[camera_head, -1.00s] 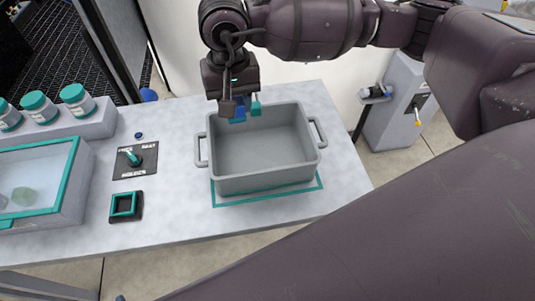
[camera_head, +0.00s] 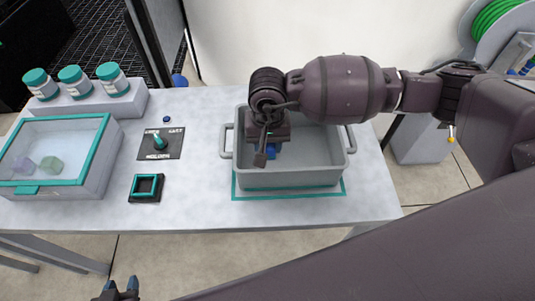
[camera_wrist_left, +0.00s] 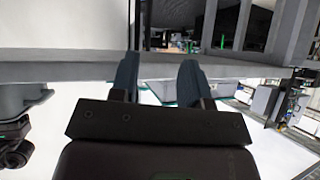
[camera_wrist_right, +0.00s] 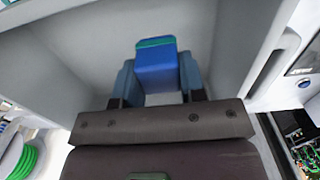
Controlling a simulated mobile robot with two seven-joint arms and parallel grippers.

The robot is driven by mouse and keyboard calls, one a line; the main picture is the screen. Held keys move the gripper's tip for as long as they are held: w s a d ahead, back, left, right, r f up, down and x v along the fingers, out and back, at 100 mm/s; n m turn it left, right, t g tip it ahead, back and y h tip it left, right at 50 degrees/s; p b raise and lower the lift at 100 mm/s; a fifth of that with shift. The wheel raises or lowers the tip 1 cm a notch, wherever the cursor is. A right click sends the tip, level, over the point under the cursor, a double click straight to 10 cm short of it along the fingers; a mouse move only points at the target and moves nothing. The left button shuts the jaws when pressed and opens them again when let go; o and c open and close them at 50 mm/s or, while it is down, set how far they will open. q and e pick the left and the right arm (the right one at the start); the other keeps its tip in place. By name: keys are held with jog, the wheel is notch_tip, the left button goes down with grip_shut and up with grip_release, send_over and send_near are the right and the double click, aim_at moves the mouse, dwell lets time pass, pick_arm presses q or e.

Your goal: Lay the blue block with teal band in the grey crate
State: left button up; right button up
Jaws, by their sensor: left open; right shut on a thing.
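The blue block with a teal band (camera_wrist_right: 157,68) is between the fingers of my right gripper (camera_wrist_right: 157,85), which is shut on it. In the head view a bit of the block (camera_head: 271,152) shows below my right gripper (camera_head: 268,158), inside the grey crate (camera_head: 310,178). The right wrist view shows the crate's walls around the block; whether the block touches the floor I cannot tell. My left gripper (camera_wrist_left: 160,80) is open and empty. In the head view its fingertips (camera_head: 118,288) show at the bottom left, in front of the table and below its top.
The crate stands on a teal outline (camera_head: 240,197) on the table (camera_head: 200,210). To its left are a black square holder (camera_head: 146,188), a dark plate with a teal knob (camera_head: 160,143), a lidded clear case (camera_head: 50,155) and several teal-capped jars (camera_head: 112,80).

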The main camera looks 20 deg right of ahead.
aim_at(268, 164)
notch_tip(268, 164, down, 5)
jog(key=shift+r, duration=0.1)
jog(key=shift+f+b, duration=0.25)
jog(key=shift+b, duration=0.1)
jog(key=o, duration=1)
jog(key=shift+r, duration=0.15)
